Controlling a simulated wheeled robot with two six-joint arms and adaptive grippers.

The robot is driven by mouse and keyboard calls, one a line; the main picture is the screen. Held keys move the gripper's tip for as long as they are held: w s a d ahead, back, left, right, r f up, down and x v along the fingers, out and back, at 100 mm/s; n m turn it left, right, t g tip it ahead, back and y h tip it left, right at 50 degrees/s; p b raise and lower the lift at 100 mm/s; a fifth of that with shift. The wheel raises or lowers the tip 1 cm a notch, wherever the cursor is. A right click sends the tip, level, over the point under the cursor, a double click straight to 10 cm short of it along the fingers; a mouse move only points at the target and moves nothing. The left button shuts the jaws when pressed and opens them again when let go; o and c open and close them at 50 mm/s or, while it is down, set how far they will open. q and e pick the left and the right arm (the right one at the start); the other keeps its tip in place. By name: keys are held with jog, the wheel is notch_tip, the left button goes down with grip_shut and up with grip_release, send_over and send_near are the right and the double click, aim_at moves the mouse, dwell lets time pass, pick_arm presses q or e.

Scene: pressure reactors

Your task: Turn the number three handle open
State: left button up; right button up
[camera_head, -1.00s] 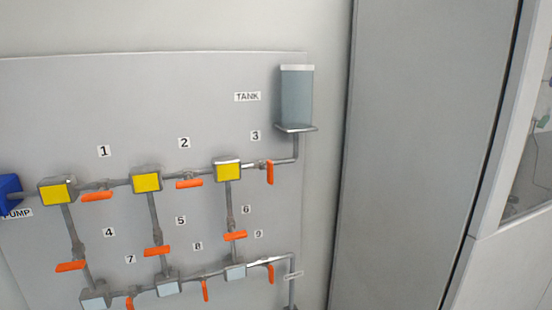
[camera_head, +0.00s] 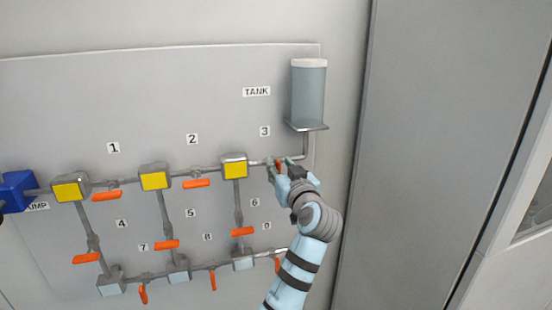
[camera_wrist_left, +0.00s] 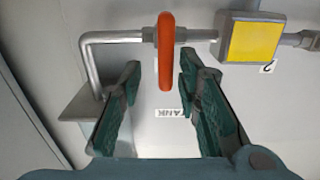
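The number three handle (camera_head: 278,164) is orange and sits on the top pipe below the label 3, beside the tank. In the head view my left gripper (camera_head: 280,171) mostly covers it. In the left wrist view the handle (camera_wrist_left: 166,50) stands crosswise to the pipe. My left gripper (camera_wrist_left: 160,70) is open there, one finger on each side of the handle's free end, with gaps visible on both sides. My right gripper is in neither view.
The tank (camera_head: 308,95) stands on a bracket above the right pipe bend. A yellow-faced block (camera_head: 234,167) is just left of the handle; it also shows in the left wrist view (camera_wrist_left: 252,38). Other orange handles, such as number two (camera_head: 197,184), and a blue pump (camera_head: 18,190) are on the panel.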

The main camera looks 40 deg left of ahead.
pick_arm(q)
jog(key=shift+x, duration=0.8)
jog(key=shift+s+r, duration=0.2)
jog(key=shift+s, duration=0.15)
jog(key=shift+w, duration=0.1)
grip_shut()
jog(key=shift+f, duration=0.1)
